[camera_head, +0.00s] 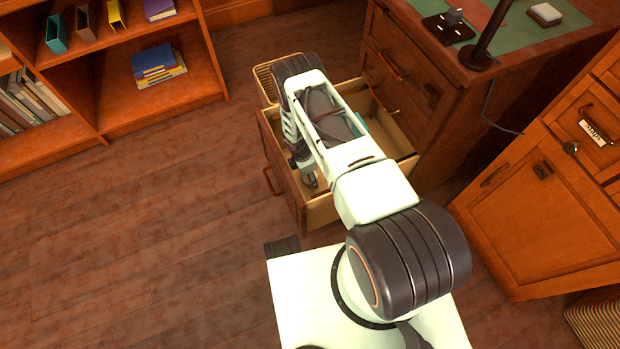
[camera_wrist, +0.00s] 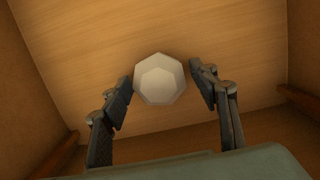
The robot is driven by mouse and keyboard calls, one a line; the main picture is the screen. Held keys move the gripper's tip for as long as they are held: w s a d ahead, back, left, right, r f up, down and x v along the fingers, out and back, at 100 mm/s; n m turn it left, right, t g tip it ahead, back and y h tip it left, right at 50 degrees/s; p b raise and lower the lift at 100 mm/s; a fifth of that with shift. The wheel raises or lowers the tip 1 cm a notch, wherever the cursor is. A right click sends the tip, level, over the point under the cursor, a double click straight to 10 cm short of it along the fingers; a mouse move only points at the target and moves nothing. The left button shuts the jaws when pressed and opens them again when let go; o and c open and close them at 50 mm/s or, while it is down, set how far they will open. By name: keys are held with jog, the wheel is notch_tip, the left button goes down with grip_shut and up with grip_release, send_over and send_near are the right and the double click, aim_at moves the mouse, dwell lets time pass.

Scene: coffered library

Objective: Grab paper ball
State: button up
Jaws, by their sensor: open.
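The paper ball (camera_wrist: 159,80) is a pale grey-white, faceted lump in the wrist view, at the upper middle over a wooden drawer floor. My gripper (camera_wrist: 166,84) is open, with one dark finger on each side of the ball. The left finger looks close to or against the ball, and a small gap shows on the right; contact cannot be told. In the head view my gripper (camera_head: 310,180) reaches down into the open desk drawer (camera_head: 285,178). The ball is hidden there by my arm.
The drawer's walls stand close around my gripper. The desk (camera_head: 430,85) rises behind it, with a lamp base (camera_head: 478,58) on top. A wicker basket (camera_head: 264,82) stands behind the drawer. A wooden cabinet (camera_head: 540,220) is at right, a bookshelf (camera_head: 160,100) at left. The floor at left is clear.

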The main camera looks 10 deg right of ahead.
jog(key=shift+d+f, duration=0.1)
jog(key=shift+f, duration=0.45)
jog(key=c, duration=0.8)
jog(key=shift+c, duration=0.3)
jog(key=shift+r, duration=0.15)
